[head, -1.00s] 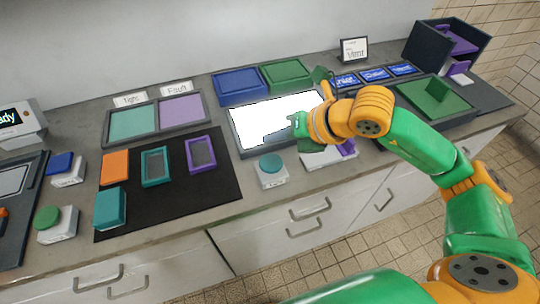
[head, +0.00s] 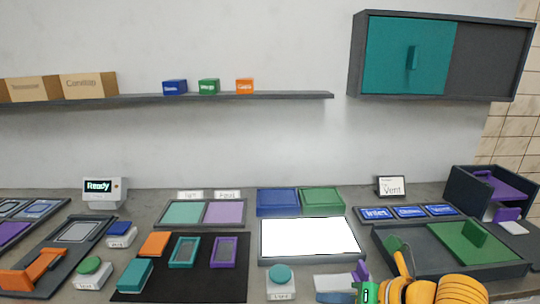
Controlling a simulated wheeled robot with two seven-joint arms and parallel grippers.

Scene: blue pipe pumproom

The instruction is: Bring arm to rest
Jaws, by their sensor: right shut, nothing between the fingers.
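My right arm comes in at the lower right, and its orange links are cut off by the bottom edge. My right gripper (head: 340,297) is low in the picture, in front of the lit white screen panel (head: 310,238) and close to a small white block with a purple part (head: 361,270). Its fingers are shut with nothing seen between them, and they are partly cut off by the frame edge. My left gripper is not in view.
A black mat (head: 200,285) with coloured pieces lies left of the screen. A green-panelled tray (head: 450,268) and an open dark box (head: 455,185) stand right. A wall cabinet (head: 485,60) and a shelf (head: 290,97) hang above. Wall space between them is clear.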

